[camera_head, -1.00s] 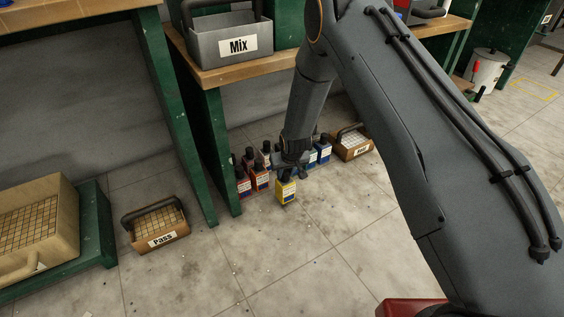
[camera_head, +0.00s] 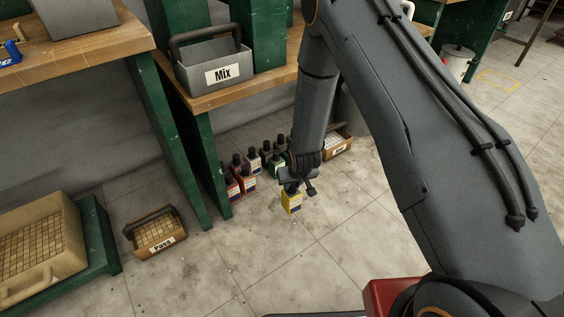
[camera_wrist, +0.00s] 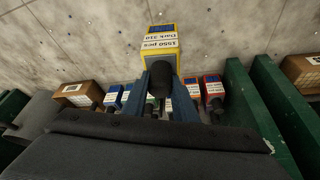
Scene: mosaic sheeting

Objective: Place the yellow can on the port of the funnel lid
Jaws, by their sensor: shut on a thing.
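The yellow can (camera_head: 292,203) has a black cap and a white-and-blue label. My gripper (camera_head: 292,187) is shut on its cap end from above, with the can hanging below the fingers. In the wrist view the can (camera_wrist: 160,44) points away from the gripper (camera_wrist: 170,85), its label reading "1550 pcs", and the dark cap sits between the fingers. I cannot tell how far its base is from the floor. I cannot make out a funnel lid or its port in either view now.
Several capped cans stand in a row by the bench leg, including red (camera_head: 247,182) and green (camera_head: 277,163) ones. A "Pass" crate (camera_head: 168,241) is on the floor at left. A "Mix" crate (camera_head: 243,72) sits on the bench. A white bucket (camera_head: 457,65) stands far right. Front floor is clear.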

